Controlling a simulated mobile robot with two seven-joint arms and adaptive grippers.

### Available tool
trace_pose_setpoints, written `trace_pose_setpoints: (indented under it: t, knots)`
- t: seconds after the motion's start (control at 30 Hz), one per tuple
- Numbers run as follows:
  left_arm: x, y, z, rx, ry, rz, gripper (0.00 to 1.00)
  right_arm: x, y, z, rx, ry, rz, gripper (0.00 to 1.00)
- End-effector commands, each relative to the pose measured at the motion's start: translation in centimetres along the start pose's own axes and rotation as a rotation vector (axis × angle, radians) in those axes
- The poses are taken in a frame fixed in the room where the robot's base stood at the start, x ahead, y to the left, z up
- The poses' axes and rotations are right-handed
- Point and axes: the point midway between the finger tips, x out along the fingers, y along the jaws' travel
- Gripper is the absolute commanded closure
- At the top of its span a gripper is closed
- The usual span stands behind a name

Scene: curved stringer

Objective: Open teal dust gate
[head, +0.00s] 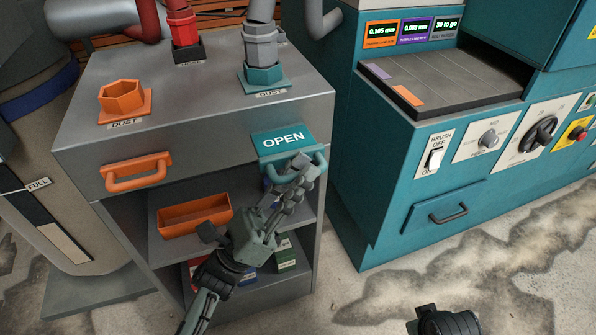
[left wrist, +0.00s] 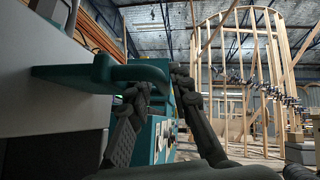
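The teal dust gate (head: 283,139) sticks out from the front of the grey cabinet, and its upper face reads OPEN. Its teal handle (head: 318,160) is at the outer end. In the left wrist view the gate's flat plate (left wrist: 68,77) juts out from a grey wall, with the handle (left wrist: 140,73) at its end. My left gripper (head: 304,166) is at the handle from below and in front. Its two fingers (left wrist: 160,88) lie on either side of the handle and appear closed on it. The fingers partly cover the handle. My right gripper's fingers are not seen.
An orange gate handle (head: 137,172) sits on the same cabinet front, to the left. Below are shelves with an orange bin (head: 194,215) and small boxes. A teal machine (head: 385,150) stands close on the right. Concrete floor (head: 400,290) is open in front.

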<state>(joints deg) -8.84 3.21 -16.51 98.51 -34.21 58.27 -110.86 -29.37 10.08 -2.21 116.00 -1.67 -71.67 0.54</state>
Motion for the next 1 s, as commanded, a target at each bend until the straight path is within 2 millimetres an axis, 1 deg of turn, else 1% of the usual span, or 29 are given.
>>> trace_pose_setpoints:
  t: [0.13, 0.2, 0.27, 0.37, 0.6, 0.7, 0.8, 1.0]
  knots:
    - [0.0, 0.0, 0.0, 0.000, 0.000, 0.000, 0.80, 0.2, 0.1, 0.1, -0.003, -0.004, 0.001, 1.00]
    - [-0.1, 0.0, 0.0, 0.000, 0.000, 0.000, 0.80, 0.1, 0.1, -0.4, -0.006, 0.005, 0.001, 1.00]
    - [-0.4, 0.0, -0.1, -0.001, 0.001, 0.001, 0.80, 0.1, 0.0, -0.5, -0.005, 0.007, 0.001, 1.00]
    - [-1.7, 0.0, -0.1, -0.002, 0.003, 0.003, 0.80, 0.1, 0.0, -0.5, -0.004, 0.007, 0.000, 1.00]
    - [-5.7, 0.0, -0.1, 0.000, 0.002, 0.002, 0.80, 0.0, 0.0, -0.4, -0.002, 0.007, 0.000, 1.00]
    - [-6.8, 0.0, -0.1, -0.001, 0.002, 0.001, 0.80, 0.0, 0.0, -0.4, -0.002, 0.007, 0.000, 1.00]
    - [-7.4, 0.0, 0.0, -0.001, 0.001, 0.001, 0.80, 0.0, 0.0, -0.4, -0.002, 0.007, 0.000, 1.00]
    - [-7.5, 0.0, 0.0, 0.000, 0.000, 0.000, 0.80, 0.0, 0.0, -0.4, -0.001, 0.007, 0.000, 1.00]
